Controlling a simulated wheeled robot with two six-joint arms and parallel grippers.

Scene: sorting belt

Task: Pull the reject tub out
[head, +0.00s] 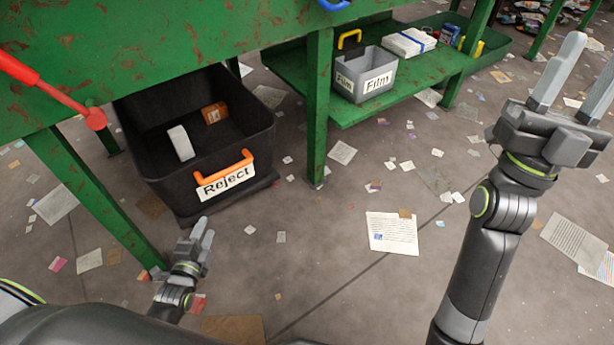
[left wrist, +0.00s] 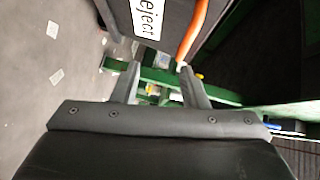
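The black reject tub (head: 255,140) stands on the floor under the green table. It has an orange handle (head: 226,172) and a white "Reject" label (head: 226,181) on its front. It holds a white item (head: 180,143) and a small brown box (head: 214,113). My left gripper (head: 206,230) is open and empty, low in front of the tub and apart from the handle. In the left wrist view the orange handle (left wrist: 192,32) and the label (left wrist: 148,17) show beyond the open fingers (left wrist: 160,84). My right gripper (head: 590,62) is open and empty, raised at the right.
Green table legs (head: 318,110) stand on both sides of the tub. A grey "Film" bin (head: 364,78) sits on the lower green shelf (head: 400,100) to the right. The floor in front is open, with scattered papers (head: 392,233). A red lever (head: 60,95) hangs above left.

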